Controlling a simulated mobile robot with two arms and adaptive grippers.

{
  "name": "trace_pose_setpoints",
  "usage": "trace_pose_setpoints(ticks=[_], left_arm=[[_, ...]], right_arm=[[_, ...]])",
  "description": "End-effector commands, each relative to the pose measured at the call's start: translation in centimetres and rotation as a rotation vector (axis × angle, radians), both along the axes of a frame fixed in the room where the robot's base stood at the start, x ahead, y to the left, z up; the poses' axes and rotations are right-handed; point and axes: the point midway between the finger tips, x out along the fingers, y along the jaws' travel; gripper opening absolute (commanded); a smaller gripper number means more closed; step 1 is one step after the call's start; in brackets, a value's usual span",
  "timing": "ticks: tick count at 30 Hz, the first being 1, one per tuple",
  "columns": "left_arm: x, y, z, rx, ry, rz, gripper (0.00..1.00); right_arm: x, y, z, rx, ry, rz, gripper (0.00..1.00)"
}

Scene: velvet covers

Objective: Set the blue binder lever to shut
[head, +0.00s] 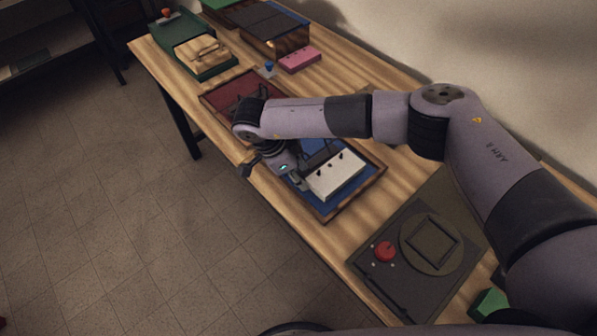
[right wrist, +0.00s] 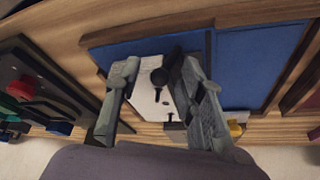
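A wooden-framed tray holds blue velvet panels (head: 318,208), and the blue also shows in the right wrist view (right wrist: 262,62). A white block (head: 343,176) with several black knobs lies on the blue. My right gripper (head: 283,168) is low over the tray's front edge, at the block's left end. In the right wrist view my right gripper (right wrist: 158,80) has its fingers spread, with the white block (right wrist: 146,105) and a round black knob (right wrist: 159,77) showing between them. I cannot tell whether a finger touches the block. No part is clearly the binder lever. My left gripper is not in view.
A red velvet panel (head: 232,92) lies left of the blue. A pink block (head: 300,60) and a small blue knob (head: 269,66) stand farther back. A dark panel with a red knob (head: 385,250) lies at the near right. Wall runs behind the table.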

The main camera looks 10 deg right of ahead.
Motion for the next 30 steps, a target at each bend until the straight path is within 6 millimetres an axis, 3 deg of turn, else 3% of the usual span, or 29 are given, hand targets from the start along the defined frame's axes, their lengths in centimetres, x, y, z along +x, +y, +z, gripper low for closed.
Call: trace_pose_setpoints(ticks=[17, 30], left_arm=[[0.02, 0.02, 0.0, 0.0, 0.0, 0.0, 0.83], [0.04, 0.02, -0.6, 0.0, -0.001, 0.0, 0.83]], right_arm=[[-0.02, 0.03, 0.03, 0.0, 0.001, 0.0, 0.01], [-0.4, -0.28, -0.36, 0.042, -0.057, 0.003, 0.0]])
